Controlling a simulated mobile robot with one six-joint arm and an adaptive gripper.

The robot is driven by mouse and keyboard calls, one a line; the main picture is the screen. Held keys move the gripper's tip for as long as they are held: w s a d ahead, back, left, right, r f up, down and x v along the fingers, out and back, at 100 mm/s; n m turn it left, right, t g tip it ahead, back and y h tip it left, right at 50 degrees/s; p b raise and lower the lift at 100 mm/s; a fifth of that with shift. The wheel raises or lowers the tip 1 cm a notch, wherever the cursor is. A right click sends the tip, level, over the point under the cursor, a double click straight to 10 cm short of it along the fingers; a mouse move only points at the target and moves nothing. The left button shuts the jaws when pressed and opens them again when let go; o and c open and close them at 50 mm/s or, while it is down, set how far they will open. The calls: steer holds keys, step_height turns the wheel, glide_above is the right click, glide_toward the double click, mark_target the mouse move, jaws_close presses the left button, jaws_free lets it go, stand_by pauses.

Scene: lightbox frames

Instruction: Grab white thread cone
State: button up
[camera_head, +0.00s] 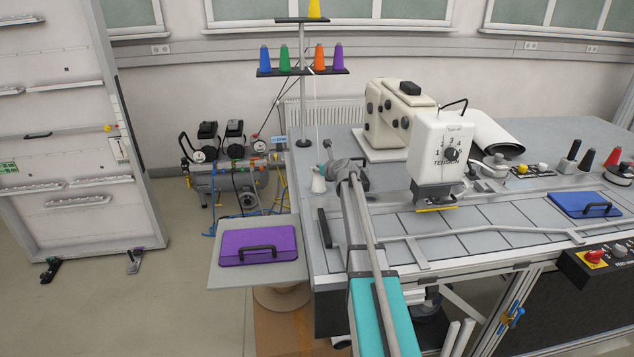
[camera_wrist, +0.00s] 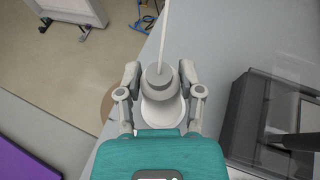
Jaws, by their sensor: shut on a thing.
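The white thread cone (camera_head: 318,184) is at the left edge of the grey sewing table in the head view. In the wrist view the white cone (camera_wrist: 163,109) with a grey top sits between the two fingers. My gripper (camera_head: 324,166) is shut on it, with one finger on each side in the wrist view (camera_wrist: 160,84). A pale thread runs up from the cone's top in the wrist view. I cannot tell whether the cone touches the table.
A sewing machine (camera_head: 437,150) stands right of my arm. A thread stand (camera_head: 302,90) with several coloured cones rises behind the gripper. A purple case (camera_head: 259,244) lies on the side shelf (camera_head: 226,272). A blue case (camera_head: 585,203) and more cones are at the right.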

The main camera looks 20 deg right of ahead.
jaws_close()
steer(key=shift+r, duration=0.1)
steer(key=shift+r+p, duration=0.95)
steer(key=shift+p, duration=0.1)
steer(key=s+d+r+p, duration=0.8)
steer(key=s+r+p, duration=0.3)
steer(key=shift+d, duration=0.3)
